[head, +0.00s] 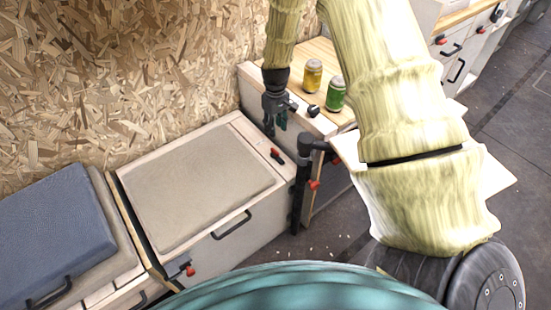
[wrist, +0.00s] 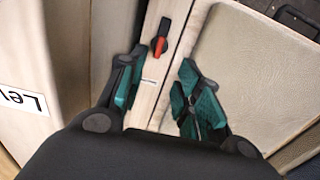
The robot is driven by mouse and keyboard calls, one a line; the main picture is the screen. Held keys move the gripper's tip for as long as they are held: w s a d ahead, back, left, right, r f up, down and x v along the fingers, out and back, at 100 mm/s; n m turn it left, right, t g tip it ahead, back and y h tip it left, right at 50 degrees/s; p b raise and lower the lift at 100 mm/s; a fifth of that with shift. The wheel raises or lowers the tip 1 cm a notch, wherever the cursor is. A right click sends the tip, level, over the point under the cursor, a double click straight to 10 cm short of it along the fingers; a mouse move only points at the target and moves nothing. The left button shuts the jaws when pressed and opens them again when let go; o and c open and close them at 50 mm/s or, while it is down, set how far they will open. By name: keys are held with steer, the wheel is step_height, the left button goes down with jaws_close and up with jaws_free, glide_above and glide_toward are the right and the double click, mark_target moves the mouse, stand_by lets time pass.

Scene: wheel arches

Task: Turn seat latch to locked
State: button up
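A latch with a red end and a black end (head: 277,156) sits on the pale top edge of the seat box, right of the beige cushion. It also shows in the wrist view as a small red and black turn handle (wrist: 160,37) on the pale strip, lying nearly along that strip. My gripper (head: 275,122) points down above and behind it. In the wrist view my gripper (wrist: 161,68) has its teal fingers apart with nothing between them. The latch lies just beyond the fingertips, between their lines, and is not touched. Any lock marking is too small to read.
The beige cushion (head: 205,185) lies left of the latch, and a blue cushion (head: 50,235) farther left. Another red-tipped latch (head: 188,270) is on the box front. A black post (head: 299,195) rises nearby.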

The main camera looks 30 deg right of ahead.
mark_target(276, 151)
step_height(276, 151, down, 13)
steer(key=shift+f+b, duration=0.1)
steer(key=shift+b, duration=1)
jaws_close()
